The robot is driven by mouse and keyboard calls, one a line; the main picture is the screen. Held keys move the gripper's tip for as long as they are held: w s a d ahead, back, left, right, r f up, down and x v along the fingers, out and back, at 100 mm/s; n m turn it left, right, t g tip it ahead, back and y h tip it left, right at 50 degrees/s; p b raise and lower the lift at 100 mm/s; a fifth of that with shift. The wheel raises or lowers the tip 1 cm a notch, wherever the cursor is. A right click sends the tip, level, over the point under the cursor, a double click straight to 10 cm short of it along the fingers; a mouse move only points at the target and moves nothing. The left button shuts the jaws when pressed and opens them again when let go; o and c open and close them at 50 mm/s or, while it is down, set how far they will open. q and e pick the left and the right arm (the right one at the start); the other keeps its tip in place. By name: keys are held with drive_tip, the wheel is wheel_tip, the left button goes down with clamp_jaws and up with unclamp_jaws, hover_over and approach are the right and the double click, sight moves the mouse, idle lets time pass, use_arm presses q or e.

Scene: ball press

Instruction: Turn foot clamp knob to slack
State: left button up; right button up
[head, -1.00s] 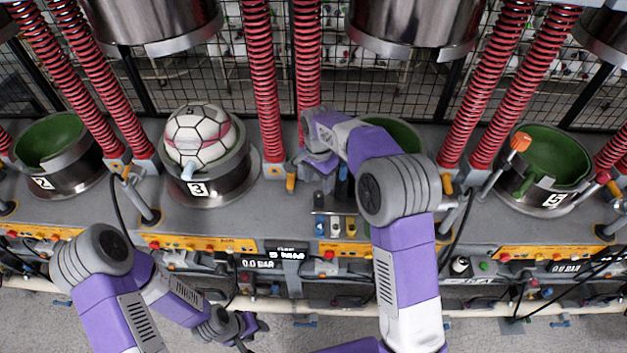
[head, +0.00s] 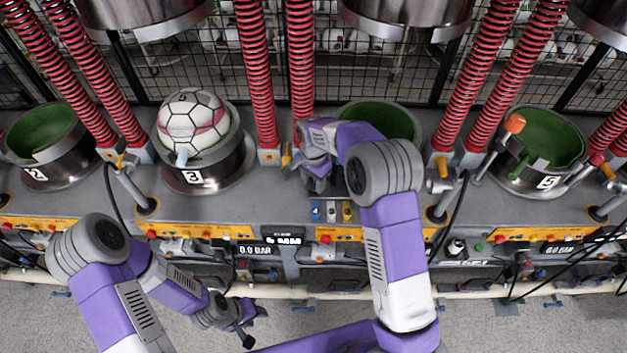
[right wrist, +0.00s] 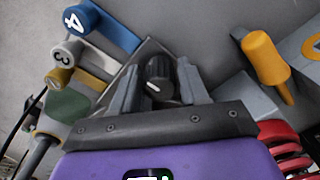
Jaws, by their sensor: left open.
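A black round knob (right wrist: 160,75) with a white pointer mark stands on a grey plate in the right wrist view. It sits between the two spread fingers of my right gripper (right wrist: 157,80), close to the right-hand finger, with a gap to the left-hand one. I cannot tell if any finger touches it. In the head view my right gripper (head: 317,178) is over the bench in front of the middle press, and the knob is hidden there. My left gripper (head: 256,322) is open and empty, low in front of the bench.
Numbered blue, grey and yellow levers (right wrist: 82,18) lie left of the knob. A yellow-orange handle (right wrist: 266,58) and a red spring (right wrist: 281,138) are to the right. A ball (head: 192,122) sits in press cup 3. Green-lined cups (head: 545,137) stand at other stations.

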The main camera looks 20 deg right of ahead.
drive_tip(key=c, duration=0.7)
drive_tip(key=shift+n, duration=0.3)
drive_tip(key=n, duration=0.3)
drive_tip(key=shift+n, duration=0.3)
drive_tip(key=n, duration=0.4)
drive_tip(key=shift+n, duration=0.3)
drive_tip(key=n, duration=0.3)
drive_tip(key=shift+d+n+p, duration=0.1)
drive_tip(key=shift+n+p, duration=0.2)
drive_tip(key=shift+n, duration=2.1)
